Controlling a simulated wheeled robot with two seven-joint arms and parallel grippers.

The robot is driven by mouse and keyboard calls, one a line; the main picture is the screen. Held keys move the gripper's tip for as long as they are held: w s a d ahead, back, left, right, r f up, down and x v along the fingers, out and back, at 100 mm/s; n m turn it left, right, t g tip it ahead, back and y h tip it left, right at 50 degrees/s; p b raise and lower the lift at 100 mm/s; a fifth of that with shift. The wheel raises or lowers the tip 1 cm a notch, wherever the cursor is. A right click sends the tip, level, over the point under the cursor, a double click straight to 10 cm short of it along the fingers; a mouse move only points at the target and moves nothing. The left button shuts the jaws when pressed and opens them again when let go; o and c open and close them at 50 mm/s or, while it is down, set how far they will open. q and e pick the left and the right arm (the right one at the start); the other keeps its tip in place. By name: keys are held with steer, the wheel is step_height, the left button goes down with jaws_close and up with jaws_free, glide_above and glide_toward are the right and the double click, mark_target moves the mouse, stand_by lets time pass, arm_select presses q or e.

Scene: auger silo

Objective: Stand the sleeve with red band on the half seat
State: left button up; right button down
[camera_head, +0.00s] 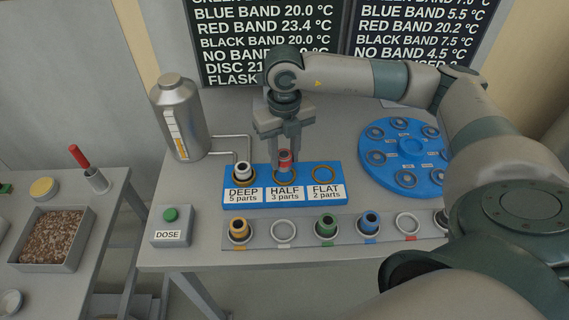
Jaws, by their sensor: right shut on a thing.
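The sleeve with red band (285,159) is upright between the fingers of my right gripper (284,148), which is shut on it. It is over the half seat (279,176), the middle seat of the blue block (259,199), above the "HALF 3 parts" label. I cannot tell whether the sleeve's lower end touches the seat. The deep seat at left holds a white-banded sleeve (243,171). The flat seat (324,175) at right is an empty ring. My left gripper is not in view.
A front rack (262,236) holds yellow, green and blue banded sleeves, with empty rings between and beside them. A blue round tray (412,146) stands right, a metal flask (180,118) back left, and a DOSE button box (171,226) front left. Boards hang behind.

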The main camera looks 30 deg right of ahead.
mark_target(285, 168)
steer(key=shift+f+p, duration=0.85)
steer(key=shift+f, duration=1)
steer(key=shift+f+b, duration=0.25)
steer(key=shift+b, duration=0.1)
steer(key=shift+f, duration=0.1)
steer(key=shift+s+f+b, duration=0.15)
steer(key=shift+b, duration=0.15)
